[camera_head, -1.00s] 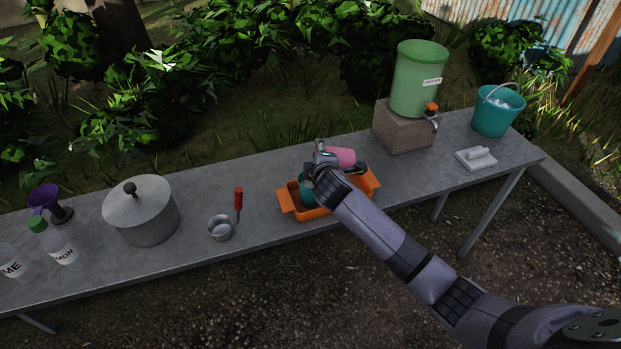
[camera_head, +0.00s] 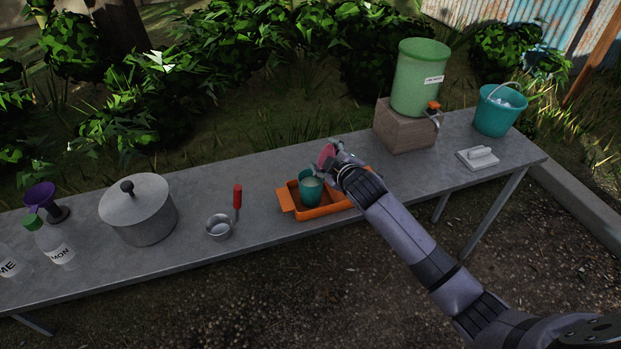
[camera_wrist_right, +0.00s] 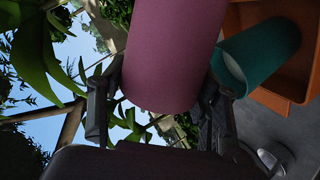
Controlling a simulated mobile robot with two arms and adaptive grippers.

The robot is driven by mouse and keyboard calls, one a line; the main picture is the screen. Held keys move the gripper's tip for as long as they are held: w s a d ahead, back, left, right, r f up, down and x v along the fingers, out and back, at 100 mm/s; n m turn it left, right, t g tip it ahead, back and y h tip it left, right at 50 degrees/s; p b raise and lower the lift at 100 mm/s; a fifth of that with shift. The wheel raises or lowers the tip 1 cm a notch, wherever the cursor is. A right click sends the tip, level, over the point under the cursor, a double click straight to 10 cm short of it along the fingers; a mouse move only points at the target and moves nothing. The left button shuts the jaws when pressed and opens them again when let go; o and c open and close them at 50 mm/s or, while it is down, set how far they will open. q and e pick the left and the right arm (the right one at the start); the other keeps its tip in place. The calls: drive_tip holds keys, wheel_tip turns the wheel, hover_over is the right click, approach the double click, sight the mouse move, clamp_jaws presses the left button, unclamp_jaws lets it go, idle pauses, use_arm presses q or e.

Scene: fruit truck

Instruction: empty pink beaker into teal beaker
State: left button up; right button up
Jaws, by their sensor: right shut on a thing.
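My right gripper (camera_head: 338,168) is shut on the pink beaker (camera_head: 326,155) and holds it above the orange tray (camera_head: 329,209), up and to the right of the teal beaker. In the right wrist view the pink beaker (camera_wrist_right: 173,50) fills the space between the two fingers (camera_wrist_right: 160,105). The teal beaker (camera_head: 310,192) stands upright in the left part of the tray, with pale contents showing inside. It also shows beside the pink beaker in the right wrist view (camera_wrist_right: 268,50). The inside of the pink beaker is hard to make out. My left gripper is out of view.
A green dispenser (camera_head: 419,80) stands on a wooden block (camera_head: 403,130). A teal bucket (camera_head: 493,120) and a white block with a handle (camera_head: 478,158) are at the right.

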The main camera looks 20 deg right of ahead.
drive_tip(key=shift+s+d+f+m+t+y+b, duration=0.1)
drive_tip(key=shift+d+f+m+t+y+b, duration=0.4)
drive_tip(key=shift+m, duration=0.3)
drive_tip(key=d+m+b, duration=0.1)
drive_tip(key=d+f+m+y+b, duration=0.1)
drive_tip(key=d+m+t+b, duration=0.1)
drive_tip(key=shift+s+d+f+y, duration=0.3)
drive_tip(key=shift+s+f, duration=0.1)
drive_tip(key=m+b, duration=0.1)
drive_tip(key=d+t, duration=0.1)
drive_tip(key=d+m+y+b, duration=0.1)
drive_tip(key=shift+s+d+r+m+b, duration=0.25)
drive_tip(key=shift+s+r+m+b, duration=0.05)
drive_tip(key=shift+r, duration=0.05)
drive_tip(key=shift+s+d+m+t+b, duration=0.1)
drive_tip(key=shift+d+m+t+b, duration=0.35)
drive_tip(key=shift+b, duration=0.3)
drive_tip(key=shift+d, duration=0.15)
drive_tip(key=shift+r, duration=0.1)
drive_tip(key=shift+s, duration=0.1)
